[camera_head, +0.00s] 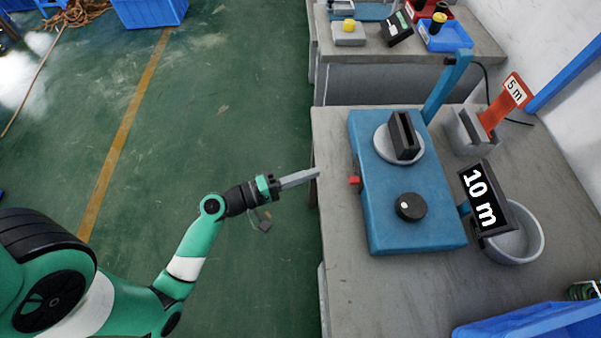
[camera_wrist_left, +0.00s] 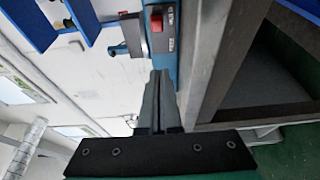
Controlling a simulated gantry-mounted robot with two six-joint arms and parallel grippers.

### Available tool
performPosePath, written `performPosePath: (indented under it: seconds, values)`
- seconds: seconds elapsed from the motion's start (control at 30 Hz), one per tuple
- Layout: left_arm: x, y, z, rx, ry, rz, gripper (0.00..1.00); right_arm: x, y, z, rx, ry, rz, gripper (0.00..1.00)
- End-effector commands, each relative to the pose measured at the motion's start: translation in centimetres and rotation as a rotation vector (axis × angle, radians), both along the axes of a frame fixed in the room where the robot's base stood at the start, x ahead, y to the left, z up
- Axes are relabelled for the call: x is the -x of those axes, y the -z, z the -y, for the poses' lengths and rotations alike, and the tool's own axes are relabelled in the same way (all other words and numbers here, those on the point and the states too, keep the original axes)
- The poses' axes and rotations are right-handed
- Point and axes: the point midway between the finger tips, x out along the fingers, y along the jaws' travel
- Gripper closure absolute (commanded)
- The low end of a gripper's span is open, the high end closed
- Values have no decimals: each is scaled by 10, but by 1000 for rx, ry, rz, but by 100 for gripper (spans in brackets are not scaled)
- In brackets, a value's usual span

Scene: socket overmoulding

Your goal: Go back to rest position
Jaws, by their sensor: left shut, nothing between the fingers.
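My left gripper (camera_head: 300,178) is shut and empty, over the green floor just left of the table's left edge in the head view. Its closed fingers point right toward the blue machine. In the left wrist view my left gripper's fingers (camera_wrist_left: 158,95) are together, with the blue machine's side (camera_wrist_left: 172,60) and red switch (camera_wrist_left: 155,23) beyond them. No part of my right gripper shows in either view.
The blue machine (camera_head: 435,232) with a black knob (camera_head: 410,207) stands on the grey table (camera_head: 345,290). A grey bowl (camera_head: 535,240) with a "10 m" sign (camera_head: 482,200) and a red "5 m" sign (camera_head: 508,100) are to its right.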

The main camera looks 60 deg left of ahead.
Motion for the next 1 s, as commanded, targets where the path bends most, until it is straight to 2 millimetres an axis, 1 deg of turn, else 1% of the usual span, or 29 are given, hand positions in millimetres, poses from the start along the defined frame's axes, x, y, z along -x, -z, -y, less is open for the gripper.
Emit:
performPosePath:
  seconds: [0.03, 0.1, 0.2, 0.77, 0.83, 0.87, 0.93, 0.97, 1.0]
  values:
    - [7, -1, -3, 2, -5, -1, 100, 0, -2, 0, 0, 0, 0, 58]
    - [14, 0, -3, 0, -4, 0, 100, 0, -2, 0, 0, 0, 0, 58]
    - [19, 0, -3, 0, -2, 1, 100, 0, -2, 0, 0, -1, -1, 58]
    - [19, 0, -2, 0, -1, 1, 100, 0, -2, 0, -1, -1, -1, 58]
    - [19, -3, 0, 0, 7, 1, 100, 0, -5, 0, -1, -1, -1, 58]
    - [17, -7, 4, -2, 18, 3, 100, 0, -8, 0, -1, -1, -1, 58]
    - [8, -27, 13, -20, 57, 26, 100, 0, -18, 0, -1, -1, -1, 58]
    - [1, -40, 17, -35, 79, 43, 100, 0, -23, 0, -1, -1, -1, 58]
    - [-9, -62, 24, -59, 113, 77, 100, 0, -31, 0, -1, -1, -1, 58]
